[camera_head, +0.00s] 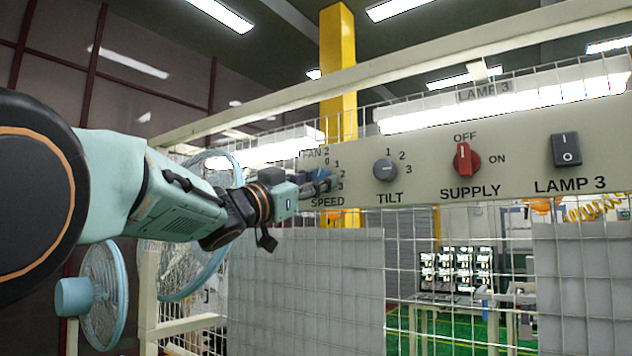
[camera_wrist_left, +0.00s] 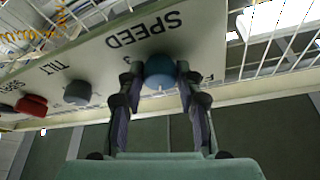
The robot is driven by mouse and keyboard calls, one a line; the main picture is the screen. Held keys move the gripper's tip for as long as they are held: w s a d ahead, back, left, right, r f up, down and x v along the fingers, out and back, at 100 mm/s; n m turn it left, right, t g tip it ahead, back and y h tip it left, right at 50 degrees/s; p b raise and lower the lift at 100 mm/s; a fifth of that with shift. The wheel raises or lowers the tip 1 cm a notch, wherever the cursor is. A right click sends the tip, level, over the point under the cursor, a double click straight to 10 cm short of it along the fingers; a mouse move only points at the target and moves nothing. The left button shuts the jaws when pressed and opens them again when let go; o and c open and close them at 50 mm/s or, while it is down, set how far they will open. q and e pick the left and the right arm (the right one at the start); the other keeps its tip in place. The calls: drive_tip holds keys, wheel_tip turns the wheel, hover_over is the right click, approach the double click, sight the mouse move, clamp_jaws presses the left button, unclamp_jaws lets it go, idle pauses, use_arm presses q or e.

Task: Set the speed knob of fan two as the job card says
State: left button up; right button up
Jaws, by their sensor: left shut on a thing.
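The blue speed knob (camera_wrist_left: 160,70) sits on the pale panel (camera_head: 437,150) above the word SPEED, under the label FAN 2. In the wrist view, which shows the panel upside down, the knob is between the two fingers of my left gripper (camera_wrist_left: 160,78). The left gripper (camera_head: 321,184) is shut on the knob, and its arm comes in from the left. A pale mark shows on the knob's edge. The digits 0, 1 and 3 show around it; the gripper partly hides the dial. No job card can be made out. My right gripper is out of view.
Right of the speed knob are the grey tilt knob (camera_head: 385,170), the red supply knob (camera_head: 466,160) and the black lamp 3 switch (camera_head: 565,150). Blue fans (camera_head: 103,294) stand at the left. Wire mesh with grey sheets (camera_head: 305,290) is below the panel.

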use_arm(q)
drive_tip(key=m+g, duration=0.1)
drive_tip(key=m, duration=0.2)
drive_tip(key=m+g+h, duration=0.1)
drive_tip(key=m, duration=0.2)
drive_tip(key=r+m+g, duration=0.1)
drive_tip(key=m, duration=0.1)
drive_tip(key=shift+a+m+g, duration=0.2)
drive_tip(key=shift+m+g, duration=0.2)
drive_tip(key=m+g, duration=0.2)
drive_tip(key=m, duration=0.3)
drive_tip(key=shift+w, duration=0.1)
drive_tip(key=shift+f+m, duration=0.1)
drive_tip(key=shift+m, duration=0.3)
drive_tip(key=o, duration=1.1)
drive_tip(key=shift+s+d, duration=0.1)
drive_tip(key=shift+s, duration=0.15)
drive_tip(key=shift+o, duration=0.2)
drive_tip(key=shift+w, duration=0.15)
drive_tip(key=shift+w+f, duration=0.1)
